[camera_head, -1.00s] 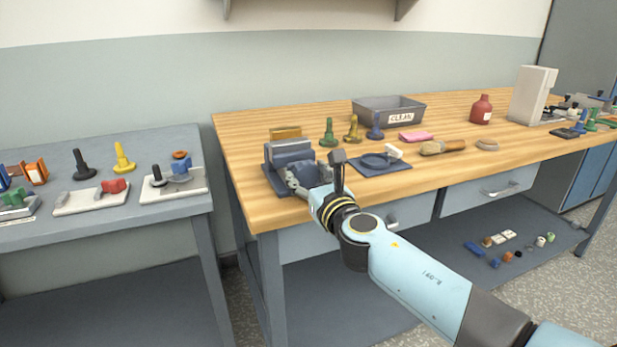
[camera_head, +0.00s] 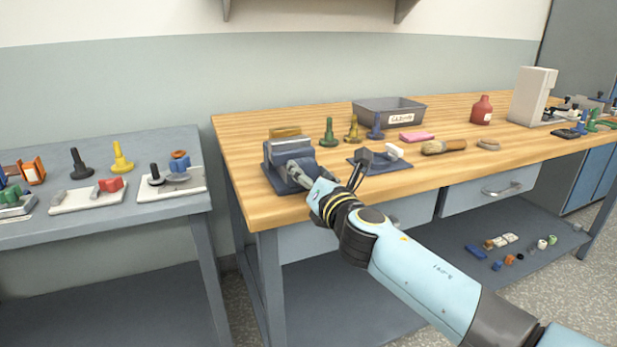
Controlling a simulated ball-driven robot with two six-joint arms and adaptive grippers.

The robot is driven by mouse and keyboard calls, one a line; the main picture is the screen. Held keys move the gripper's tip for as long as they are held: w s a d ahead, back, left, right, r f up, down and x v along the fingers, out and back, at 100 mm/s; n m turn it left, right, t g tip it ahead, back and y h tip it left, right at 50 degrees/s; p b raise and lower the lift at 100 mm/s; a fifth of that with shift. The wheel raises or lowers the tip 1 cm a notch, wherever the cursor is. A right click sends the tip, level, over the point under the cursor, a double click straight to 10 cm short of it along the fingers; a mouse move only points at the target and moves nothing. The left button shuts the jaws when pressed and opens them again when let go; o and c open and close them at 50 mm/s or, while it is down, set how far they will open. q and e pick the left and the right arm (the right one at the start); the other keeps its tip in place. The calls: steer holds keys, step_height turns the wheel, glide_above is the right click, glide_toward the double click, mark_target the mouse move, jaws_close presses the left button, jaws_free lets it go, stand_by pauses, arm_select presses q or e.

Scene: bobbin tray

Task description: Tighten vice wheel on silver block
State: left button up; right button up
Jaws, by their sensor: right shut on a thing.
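The blue-grey vice (camera_head: 279,153) stands at the front left corner of the wooden bench. My right gripper (camera_head: 298,172) reaches it from the front right and is shut on the vice wheel at its front. The wheel is mostly hidden by the gripper, so its shape cannot be made out. I cannot clearly tell a silver block apart between the vice jaws. A dark part of my right wrist sticks up to the right, tilted. My left gripper is not in view.
A brass-coloured block (camera_head: 286,132) lies behind the vice. A dark blue tray (camera_head: 396,165) with a white piece is right of my wrist. Green, yellow and blue knobbed pieces stand behind, near a grey bin (camera_head: 371,116). A brush (camera_head: 444,147) lies to the right.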

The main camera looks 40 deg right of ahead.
steer(key=shift+m, duration=0.3)
steer(key=o, duration=1.2)
steer(key=shift+s, duration=0.15)
steer(key=v, duration=1.1)
steer(key=shift+s, duration=0.4)
